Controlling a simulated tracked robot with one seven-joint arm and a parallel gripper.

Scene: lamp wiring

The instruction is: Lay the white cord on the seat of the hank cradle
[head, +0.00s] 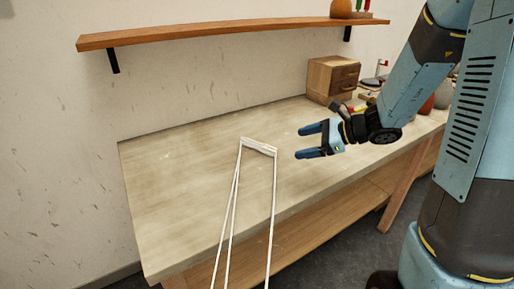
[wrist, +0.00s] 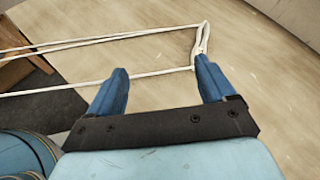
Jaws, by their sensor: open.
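The white cord (head: 259,147) lies on the workbench as a long narrow loop, its short bundled end on the top and its strands running toward the front edge and out of the bottom of the head view. My gripper (head: 298,143) is open and empty, just right of the bundled end, fingers pointing left. In the wrist view my gripper (wrist: 160,65) has the cord (wrist: 203,38) beyond its fingertips; one strand passes behind the left finger, and the bundled end is by the right fingertip. I cannot tell whether they touch. I cannot make out the hank cradle in either view.
The workbench (head: 170,180) is bare left of the cord. A small wooden drawer box (head: 326,80) stands at the back right, with several small items partly hidden behind my arm. A wall shelf (head: 220,36) hangs above. A lower wooden shelf (head: 335,210) runs under the bench.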

